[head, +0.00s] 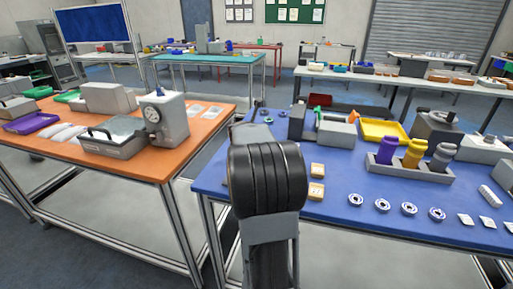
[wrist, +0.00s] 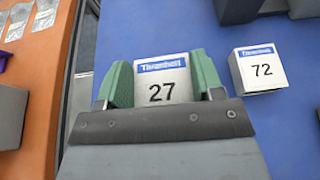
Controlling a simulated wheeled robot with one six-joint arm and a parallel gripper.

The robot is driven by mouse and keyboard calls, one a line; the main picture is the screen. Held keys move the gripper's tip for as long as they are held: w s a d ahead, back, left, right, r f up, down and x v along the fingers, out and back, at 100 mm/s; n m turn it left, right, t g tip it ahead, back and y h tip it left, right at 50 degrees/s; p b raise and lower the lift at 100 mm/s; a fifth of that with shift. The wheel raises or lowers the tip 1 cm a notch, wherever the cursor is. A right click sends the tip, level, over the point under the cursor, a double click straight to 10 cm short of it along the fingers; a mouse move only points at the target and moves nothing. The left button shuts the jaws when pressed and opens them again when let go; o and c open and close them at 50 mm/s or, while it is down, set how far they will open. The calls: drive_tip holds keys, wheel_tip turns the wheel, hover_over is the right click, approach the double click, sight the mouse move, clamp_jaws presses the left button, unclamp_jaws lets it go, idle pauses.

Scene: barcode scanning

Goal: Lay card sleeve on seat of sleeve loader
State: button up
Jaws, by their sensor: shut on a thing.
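My gripper (wrist: 157,82) has green fingers in the wrist view, one on each side of a white block (wrist: 160,72) with a blue band and the number 27. It is shut on this block over the blue table. I cannot tell whether this block is the card sleeve. Flat pale sleeve-like pieces (wrist: 17,20) lie on the orange table, also in the head view (head: 214,112). I cannot tell which device is the sleeve loader; its seat is not clearly seen. In the head view my own arm hides my gripper.
A similar block marked 72 (wrist: 258,70) stands just right of my gripper. Dark grey housings (wrist: 250,9) stand ahead. The blue table (head: 350,229) also bears a yellow tray (head: 384,132), a bottle rack (head: 436,172) and several white rings. A gap separates it from the orange table (head: 152,166).

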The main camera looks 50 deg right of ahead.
drive_tip(key=shift+f+b, duration=1.05)
drive_tip(key=shift+f, duration=1.3)
drive_tip(key=o, duration=0.9)
drive_tip(key=shift+r, duration=0.1)
